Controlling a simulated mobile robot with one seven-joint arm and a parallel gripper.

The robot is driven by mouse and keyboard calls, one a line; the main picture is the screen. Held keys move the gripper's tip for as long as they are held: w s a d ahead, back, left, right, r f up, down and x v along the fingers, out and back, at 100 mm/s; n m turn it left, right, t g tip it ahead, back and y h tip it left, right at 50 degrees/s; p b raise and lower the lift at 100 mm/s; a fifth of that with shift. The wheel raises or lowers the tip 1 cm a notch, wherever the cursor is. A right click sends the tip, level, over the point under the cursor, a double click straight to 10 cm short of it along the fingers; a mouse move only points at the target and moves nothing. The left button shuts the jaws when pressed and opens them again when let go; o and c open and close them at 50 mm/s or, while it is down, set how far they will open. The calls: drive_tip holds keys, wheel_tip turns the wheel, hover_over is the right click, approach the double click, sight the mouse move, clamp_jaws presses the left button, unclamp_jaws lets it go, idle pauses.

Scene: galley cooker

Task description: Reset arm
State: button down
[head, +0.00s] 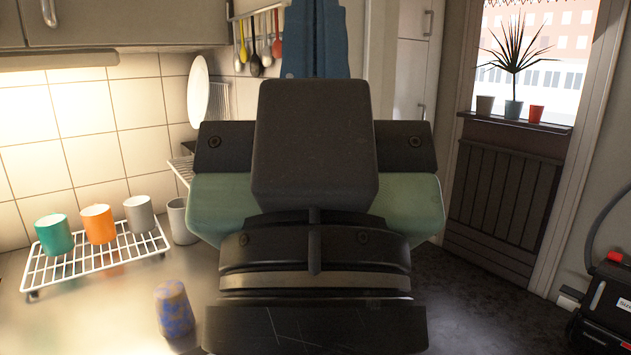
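A large black and green part of my arm, apparently my gripper (314,190), fills the middle of the head view, close to the camera. It has a dark box-like block in front, green plates at both sides and black rings below. No fingertips show, so I cannot tell whether it is open or shut. No held object shows. It hides part of the counter, the floor and the wall behind it.
On the left, a metal counter (95,325) bears a wire rack (97,262) with a green cup (54,236), an orange cup (98,225) and a grey cup (139,215). A blue-patterned cup (174,309) stands nearer. Dark floor (480,310) is open at right, beside a black machine (603,310).

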wheel_tip(320, 180, up, 13)
drive_tip(key=p, duration=1)
drive_tip(key=shift+p, duration=0.3)
